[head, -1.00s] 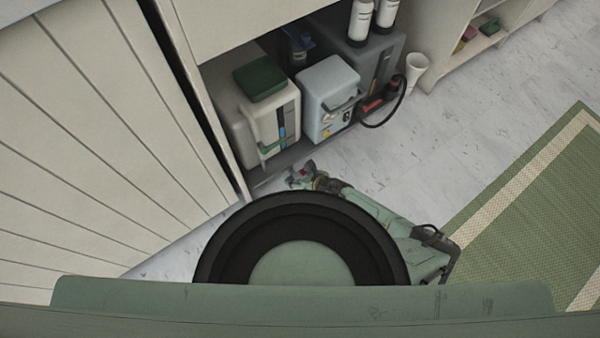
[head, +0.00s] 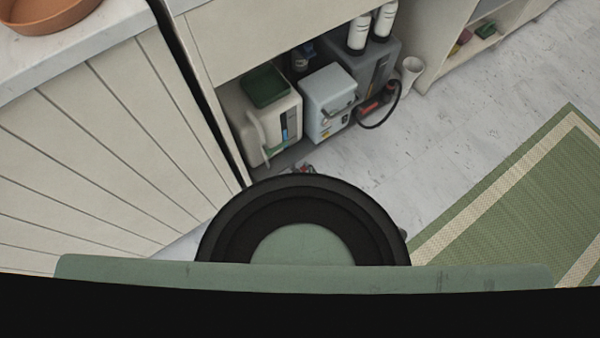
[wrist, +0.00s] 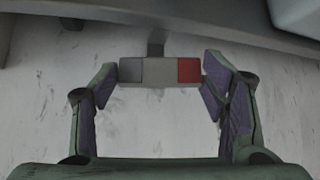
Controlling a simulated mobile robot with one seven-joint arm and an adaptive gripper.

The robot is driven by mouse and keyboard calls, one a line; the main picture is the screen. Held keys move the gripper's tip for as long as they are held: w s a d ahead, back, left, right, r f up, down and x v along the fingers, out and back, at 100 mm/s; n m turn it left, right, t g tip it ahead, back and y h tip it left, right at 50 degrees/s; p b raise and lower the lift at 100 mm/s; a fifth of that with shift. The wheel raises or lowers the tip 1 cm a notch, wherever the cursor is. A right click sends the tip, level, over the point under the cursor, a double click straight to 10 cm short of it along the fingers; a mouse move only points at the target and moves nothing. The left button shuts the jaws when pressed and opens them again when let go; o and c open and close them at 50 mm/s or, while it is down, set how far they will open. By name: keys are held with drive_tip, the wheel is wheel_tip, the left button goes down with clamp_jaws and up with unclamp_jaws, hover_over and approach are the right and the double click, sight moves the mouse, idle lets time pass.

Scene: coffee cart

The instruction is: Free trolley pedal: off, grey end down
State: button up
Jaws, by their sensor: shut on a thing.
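The trolley pedal (wrist: 158,73) is a short bar in the wrist view, with a dark grey end at left, a light grey middle and a red end at right. A dark stem joins it from behind, under the shelf edge. My gripper (wrist: 161,70) has one finger at each end of the bar, shut on it lengthwise. The bar looks level across the picture; I cannot tell from here which end sits lower. In the head view, a bit of my gripper (head: 303,169) shows above my round black part, which hides most of it and the pedal.
Low on the cart's shelf stand a cream canister with a green lid (head: 266,88), a pale blue box (head: 328,100) and a dark grey unit (head: 372,75) with a black hose. A white cup (head: 411,72) stands at its right. Floor is clear toward the green mat (head: 510,200).

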idle(0.3)
drive_tip(key=o, duration=1.1)
drive_tip(key=shift+o, duration=0.2)
drive_tip(key=shift+v, duration=0.8)
drive_tip(key=v, duration=1)
drive_tip(key=shift+s, duration=0.2)
drive_tip(key=shift+a, duration=0.1)
